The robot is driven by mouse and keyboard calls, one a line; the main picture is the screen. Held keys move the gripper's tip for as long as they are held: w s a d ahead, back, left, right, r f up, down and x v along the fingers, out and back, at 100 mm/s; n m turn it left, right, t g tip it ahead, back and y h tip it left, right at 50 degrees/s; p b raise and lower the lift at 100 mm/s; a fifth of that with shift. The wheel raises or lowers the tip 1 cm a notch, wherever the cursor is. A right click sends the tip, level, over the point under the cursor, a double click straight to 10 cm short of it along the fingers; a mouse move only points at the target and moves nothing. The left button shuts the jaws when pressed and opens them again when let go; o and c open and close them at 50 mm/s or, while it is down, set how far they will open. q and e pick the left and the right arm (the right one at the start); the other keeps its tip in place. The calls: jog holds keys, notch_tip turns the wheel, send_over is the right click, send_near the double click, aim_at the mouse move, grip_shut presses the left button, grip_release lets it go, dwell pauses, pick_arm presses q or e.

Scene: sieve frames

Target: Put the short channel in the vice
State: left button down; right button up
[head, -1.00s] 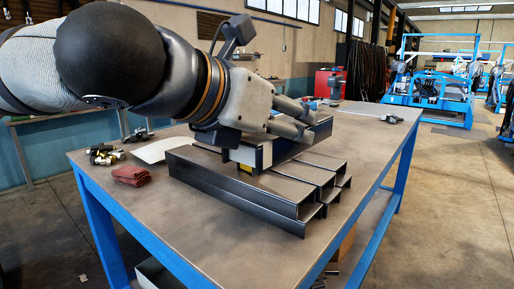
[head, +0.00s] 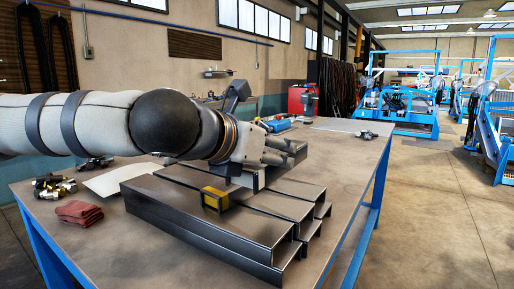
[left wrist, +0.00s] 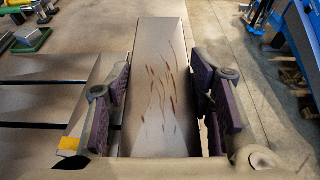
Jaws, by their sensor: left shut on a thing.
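My left gripper (head: 283,152) reaches in from the left over a stack of dark steel channels (head: 210,215) on the table. It is shut on a short channel (head: 257,181), which sits at the stack's top and is partly hidden by the gripper. In the left wrist view the short channel (left wrist: 160,85) runs away between the gripper's fingers (left wrist: 165,110), its grey face marked with rusty streaks. I cannot tell whether it touches the stack. I cannot pick out the vice for certain. My right gripper is not in view.
A red cloth (head: 79,213), brass fittings (head: 53,187) and a pale sheet (head: 120,179) lie at the left. A blue object (head: 278,126) stands at the back.

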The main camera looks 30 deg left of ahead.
pick_arm(q)
jog(key=w+f, duration=0.1)
jog(key=f, duration=0.2)
jog(key=shift+w+a, duration=0.1)
jog(key=shift+w, duration=0.25)
jog(key=shift+w+f+b, duration=0.4)
jog(key=shift+w, duration=0.15)
jog(key=f, duration=0.1)
jog(key=w+f+b, duration=0.1)
jog(key=f, duration=0.2)
jog(key=shift+w+a+f, duration=0.15)
jog(key=shift+w+f, duration=0.1)
jog(key=shift+f, duration=0.05)
jog(key=shift+s+r, duration=0.1)
jog(key=shift+r, duration=0.05)
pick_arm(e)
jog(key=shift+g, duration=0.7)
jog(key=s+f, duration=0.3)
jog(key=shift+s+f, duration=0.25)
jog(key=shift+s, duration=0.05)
pick_arm(q)
jog(key=shift+f, duration=0.2)
jog(key=c, duration=0.8)
grip_release()
jog(key=shift+f, duration=0.15)
jog(key=shift+o, duration=0.2)
